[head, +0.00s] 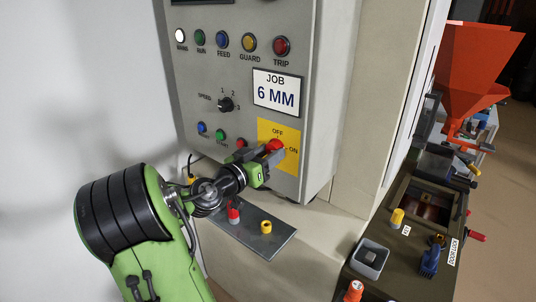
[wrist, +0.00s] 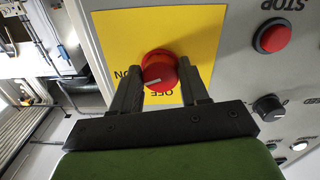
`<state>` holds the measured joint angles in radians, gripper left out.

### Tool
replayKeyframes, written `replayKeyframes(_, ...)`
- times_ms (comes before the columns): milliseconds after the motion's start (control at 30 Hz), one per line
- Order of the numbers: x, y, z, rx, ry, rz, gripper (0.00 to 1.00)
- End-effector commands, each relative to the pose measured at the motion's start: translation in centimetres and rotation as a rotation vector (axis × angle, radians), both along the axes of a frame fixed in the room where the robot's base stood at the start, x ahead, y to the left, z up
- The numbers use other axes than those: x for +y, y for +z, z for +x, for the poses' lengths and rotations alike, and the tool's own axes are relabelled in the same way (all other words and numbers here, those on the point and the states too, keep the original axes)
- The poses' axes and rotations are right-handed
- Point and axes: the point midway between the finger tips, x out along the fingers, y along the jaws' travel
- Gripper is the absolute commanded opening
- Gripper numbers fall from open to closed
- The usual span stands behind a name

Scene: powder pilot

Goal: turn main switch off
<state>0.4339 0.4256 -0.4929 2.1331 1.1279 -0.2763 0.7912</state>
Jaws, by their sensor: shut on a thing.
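The main switch is a red rotary knob (head: 275,146) on a yellow plate (head: 291,158) marked OFF at the top and ON at the right. The plate is low on the grey control panel. My gripper (head: 268,160) reaches the knob from the lower left. In the wrist view the red knob (wrist: 159,71) sits between the two dark fingers of my gripper (wrist: 160,80), which are shut on it. A pale pointer line on the knob shows in the wrist view, lying between the ON and OFF marks. The fingers partly cover the plate.
A red STOP button (wrist: 273,36) and a black speed knob (head: 226,104) are on the same panel. A machine with an orange hopper (head: 472,65) stands at right.

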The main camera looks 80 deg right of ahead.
Motion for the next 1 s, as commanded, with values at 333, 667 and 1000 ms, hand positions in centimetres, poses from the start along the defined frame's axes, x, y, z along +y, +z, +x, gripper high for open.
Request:
replayKeyframes(333,0.06,0.06,-0.01,0.289,0.002,0.126,0.14)
replayKeyframes(667,0.10,0.23,-0.12,0.578,0.001,0.251,0.14)
replayKeyframes(1000,0.12,0.33,-0.18,0.864,0.002,0.375,0.14)
